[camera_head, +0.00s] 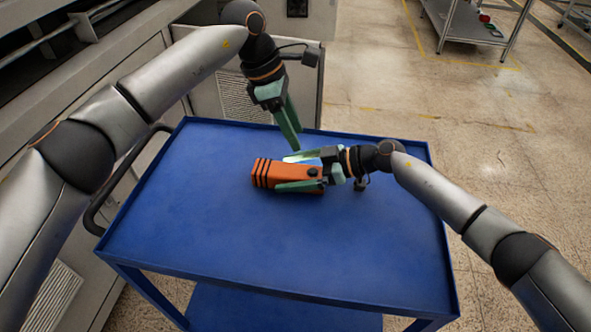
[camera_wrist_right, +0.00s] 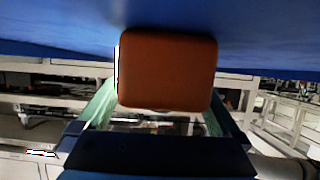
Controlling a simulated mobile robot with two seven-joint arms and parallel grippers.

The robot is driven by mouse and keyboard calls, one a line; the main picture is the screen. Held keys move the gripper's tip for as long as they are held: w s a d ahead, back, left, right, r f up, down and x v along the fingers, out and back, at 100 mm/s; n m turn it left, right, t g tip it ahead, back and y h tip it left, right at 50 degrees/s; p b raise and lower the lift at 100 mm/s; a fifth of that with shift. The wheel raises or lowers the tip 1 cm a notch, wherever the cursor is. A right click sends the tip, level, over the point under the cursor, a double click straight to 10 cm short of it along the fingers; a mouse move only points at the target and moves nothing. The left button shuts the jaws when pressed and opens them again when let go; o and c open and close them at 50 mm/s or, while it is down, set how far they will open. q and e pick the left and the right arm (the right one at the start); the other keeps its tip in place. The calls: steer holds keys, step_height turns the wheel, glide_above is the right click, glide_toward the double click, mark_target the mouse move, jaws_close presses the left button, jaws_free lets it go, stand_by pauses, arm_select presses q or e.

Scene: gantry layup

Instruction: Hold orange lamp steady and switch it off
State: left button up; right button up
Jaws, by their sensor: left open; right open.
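The orange lamp (camera_head: 270,174) lies on its side on the blue cart top, with dark ribs at its left end and a black knob (camera_head: 313,172) near its right end. My right gripper (camera_head: 293,172) comes in from the right, open, with one green finger along each long side of the lamp. In the right wrist view the lamp's flat end (camera_wrist_right: 167,70) sits between the two fingers; finger contact cannot be told. My left gripper (camera_head: 292,136) is open and empty, pointing down above the cart's far part, behind the lamp.
The blue cart top (camera_head: 220,240) has a low raised rim and is otherwise clear. Grey machine cabinets stand behind and to the left. A metal table (camera_head: 466,25) stands at the far right on open floor.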

steer(key=c, duration=1.6)
arm_select(q)
jaws_close()
stand_by(0.9)
